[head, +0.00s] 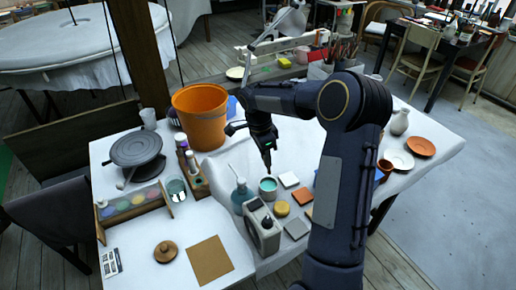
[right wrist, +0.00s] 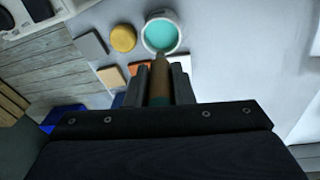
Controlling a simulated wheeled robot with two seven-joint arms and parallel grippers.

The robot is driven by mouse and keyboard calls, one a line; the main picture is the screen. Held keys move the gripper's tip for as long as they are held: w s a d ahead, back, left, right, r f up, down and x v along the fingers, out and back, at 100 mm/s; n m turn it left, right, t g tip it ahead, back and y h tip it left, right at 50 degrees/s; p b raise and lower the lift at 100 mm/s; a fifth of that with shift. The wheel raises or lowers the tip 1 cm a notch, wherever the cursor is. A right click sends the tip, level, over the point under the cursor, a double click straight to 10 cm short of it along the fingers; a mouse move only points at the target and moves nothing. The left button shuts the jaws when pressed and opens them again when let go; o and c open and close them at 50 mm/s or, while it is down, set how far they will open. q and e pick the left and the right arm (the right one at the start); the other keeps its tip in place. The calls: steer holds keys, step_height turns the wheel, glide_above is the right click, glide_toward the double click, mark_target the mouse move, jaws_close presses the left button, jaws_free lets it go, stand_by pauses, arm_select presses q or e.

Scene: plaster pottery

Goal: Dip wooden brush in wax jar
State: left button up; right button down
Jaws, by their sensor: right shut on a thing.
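The wax jar (head: 268,194) is a small pale cup with teal wax inside, upright on the white-covered table. It also shows at the top of the right wrist view (right wrist: 148,45). My right gripper (head: 266,148) hangs above the jar, pointing down, shut on the wooden brush (right wrist: 159,82). In the right wrist view the brush's brown shaft runs between the two fingers (right wrist: 159,88) toward the jar, its end overlapping the jar's near rim. In the head view the brush is thin and dark above the jar; I cannot tell whether its tip touches the wax. My left gripper is not in view.
Tiles (head: 289,179), a yellow sponge (head: 282,208) and a grey device (head: 262,229) stand close to the jar. A teal bottle (head: 241,194) is just left. An orange bucket (head: 203,117) and a dark turntable (head: 135,149) stand further left. Plates (head: 421,146) lie to the right.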

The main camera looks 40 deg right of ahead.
steer(key=shift+s+f+b, duration=0.15)
steer(key=shift+f+b, duration=0.35)
steer(key=shift+f, duration=0.2)
steer(key=shift+f+b, duration=0.45)
steer(key=shift+f, duration=0.3)
steer(key=shift+f+b, duration=1.85)
steer(key=shift+f, duration=0.5)
steer(key=shift+a, duration=0.2)
steer(key=shift+r, duration=0.15)
steer(key=shift+r+p, duration=2.6)
steer(key=shift+r, duration=1.15)
